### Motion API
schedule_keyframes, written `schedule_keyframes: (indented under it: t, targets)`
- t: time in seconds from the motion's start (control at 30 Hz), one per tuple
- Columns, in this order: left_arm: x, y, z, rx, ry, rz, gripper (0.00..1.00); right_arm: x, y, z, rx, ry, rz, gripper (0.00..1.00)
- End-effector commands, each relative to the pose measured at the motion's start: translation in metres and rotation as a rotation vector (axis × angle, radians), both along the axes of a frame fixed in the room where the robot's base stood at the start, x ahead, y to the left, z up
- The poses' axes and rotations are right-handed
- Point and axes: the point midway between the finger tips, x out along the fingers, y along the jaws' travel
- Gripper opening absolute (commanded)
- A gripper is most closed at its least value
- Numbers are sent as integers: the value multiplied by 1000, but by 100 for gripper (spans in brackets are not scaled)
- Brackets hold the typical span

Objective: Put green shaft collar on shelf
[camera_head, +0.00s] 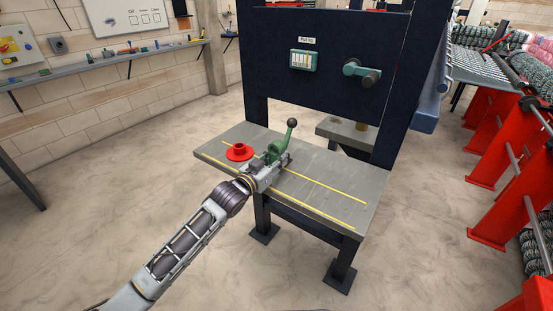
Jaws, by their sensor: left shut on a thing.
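The green shaft collar (273,149) is at the end of my left arm, over the grey shelf (330,180) of the dark machine. A green lever with a black ball knob rises on its right side. My left gripper (273,165) is shut on the collar, and its fingers are partly hidden by the wrist and the collar. I cannot tell whether the collar touches the shelf. My right gripper is not in view.
A red flanged part (239,152) stands on the shelf just left of the collar. The shelf's right half, with yellow lines, is clear. The dark machine panel (335,90) rises behind it. Red machine frames (495,210) stand at the right.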

Motion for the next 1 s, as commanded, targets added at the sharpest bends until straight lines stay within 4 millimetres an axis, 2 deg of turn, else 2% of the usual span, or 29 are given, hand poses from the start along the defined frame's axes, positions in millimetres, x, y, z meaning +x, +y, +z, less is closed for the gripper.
schedule_keyframes:
  t: [0.03,0.07,0.23,0.4,0.67,1.0]
  targets:
    - [0,0,-1,-1,-1,0,0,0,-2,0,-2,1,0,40]
    - [0,0,-2,1,1,0,29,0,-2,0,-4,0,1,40]
    - [0,0,-1,0,0,0,49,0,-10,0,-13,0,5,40]
    - [0,0,-1,0,0,0,49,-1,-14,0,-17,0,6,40]
    - [0,0,2,0,-1,0,49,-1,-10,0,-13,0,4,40]
    - [-18,13,1,0,1,0,49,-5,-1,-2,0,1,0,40]
